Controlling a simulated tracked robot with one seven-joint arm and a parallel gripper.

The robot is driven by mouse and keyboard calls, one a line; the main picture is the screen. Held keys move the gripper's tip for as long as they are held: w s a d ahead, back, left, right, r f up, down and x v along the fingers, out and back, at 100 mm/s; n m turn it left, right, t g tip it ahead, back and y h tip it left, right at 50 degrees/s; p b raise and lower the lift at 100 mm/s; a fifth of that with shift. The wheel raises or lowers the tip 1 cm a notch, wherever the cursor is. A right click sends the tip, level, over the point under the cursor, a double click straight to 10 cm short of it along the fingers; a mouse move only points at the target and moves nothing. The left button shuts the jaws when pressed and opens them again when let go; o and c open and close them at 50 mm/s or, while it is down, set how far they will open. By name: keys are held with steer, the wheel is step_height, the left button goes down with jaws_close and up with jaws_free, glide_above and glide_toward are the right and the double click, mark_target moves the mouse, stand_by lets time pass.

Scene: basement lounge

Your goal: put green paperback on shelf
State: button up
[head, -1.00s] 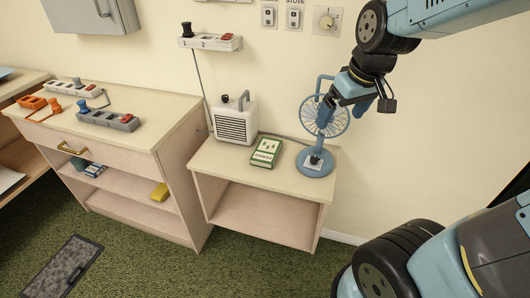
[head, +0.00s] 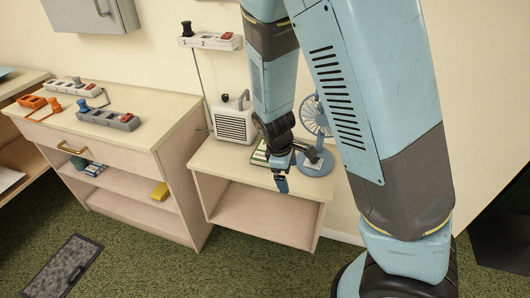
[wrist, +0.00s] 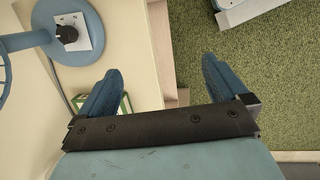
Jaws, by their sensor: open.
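The green paperback (head: 258,156) lies on the top of the small right-hand table (head: 222,160), mostly hidden behind my arm in the head view. A green and white edge of it (wrist: 125,104) shows beside the left finger in the wrist view. My gripper (head: 281,184) is open and empty, pointing down by the table's front edge. In the wrist view its fingers (wrist: 160,84) are spread apart, with the table edge between them. The left cabinet has open shelves (head: 125,205). The small table has an open compartment (head: 255,215) below its top.
A blue fan (head: 316,160) stands right of the paperback, close to my gripper. A white heater (head: 234,122) stands behind it. The cabinet shelves hold a yellow object (head: 160,191) and small blue and green objects (head: 95,169). A grey mat (head: 65,265) lies on the carpet.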

step_height(320, 180, down, 7)
steer(key=a+n+t+h, duration=0.2)
steer(key=n+t+h, duration=0.1)
steer(key=n, duration=0.3)
steer(key=n+t+y, duration=0.1)
steer(key=n+t, duration=0.8)
steer(key=n, duration=0.3)
glide_toward(260, 161)
steer(key=shift+x, duration=5.15)
steer(key=shift+s+f, duration=0.1)
steer(key=shift+c, duration=0.2)
steer(key=c, duration=0.8)
